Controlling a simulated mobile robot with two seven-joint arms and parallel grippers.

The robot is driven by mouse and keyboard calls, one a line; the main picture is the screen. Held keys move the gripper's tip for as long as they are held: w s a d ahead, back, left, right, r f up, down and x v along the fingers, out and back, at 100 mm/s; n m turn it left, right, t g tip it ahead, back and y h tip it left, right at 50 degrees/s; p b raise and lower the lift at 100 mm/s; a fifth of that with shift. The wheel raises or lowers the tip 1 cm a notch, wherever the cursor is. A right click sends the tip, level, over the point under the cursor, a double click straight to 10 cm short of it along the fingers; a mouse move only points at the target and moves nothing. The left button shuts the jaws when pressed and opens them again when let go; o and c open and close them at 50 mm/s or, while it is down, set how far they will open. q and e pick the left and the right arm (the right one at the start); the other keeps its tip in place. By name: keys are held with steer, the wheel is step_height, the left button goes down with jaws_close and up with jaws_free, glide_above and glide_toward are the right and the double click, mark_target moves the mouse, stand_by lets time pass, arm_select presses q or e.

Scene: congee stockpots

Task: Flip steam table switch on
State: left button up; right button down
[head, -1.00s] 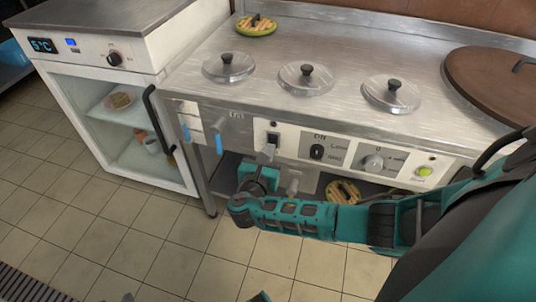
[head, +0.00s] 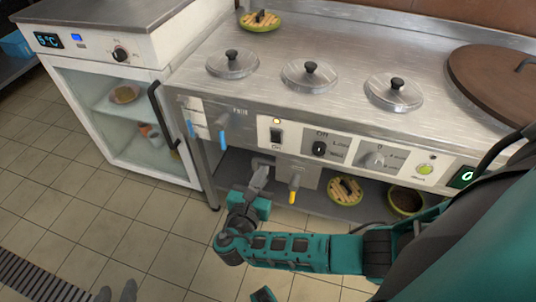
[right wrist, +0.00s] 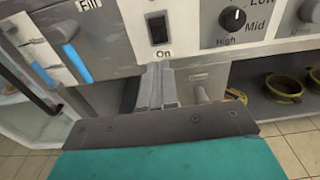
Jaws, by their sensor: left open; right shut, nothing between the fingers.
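The black rocker switch (head: 276,135) sits on a light plate on the steam table's front panel. A small lamp (head: 276,120) above it glows amber. In the right wrist view the switch (right wrist: 158,29) shows with "On" printed below it. My right gripper (head: 262,168) is shut and empty, below the switch and apart from it. Its closed fingers (right wrist: 158,85) point up towards the panel in the right wrist view. My left gripper (head: 117,293) is open at the bottom left edge, far from the panel, only its fingertips showing.
The panel also carries a heat knob (head: 319,149), another knob (head: 375,159) and blue-marked fill gauges. A yellow-tipped drain valve (head: 293,188) hangs near my right gripper. Lidded wells line the top. A glass-door fridge (head: 120,120) stands left. The floor in front is clear.

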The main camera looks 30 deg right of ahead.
steer(key=shift+v, duration=1.8)
steer(key=shift+f, duration=0.1)
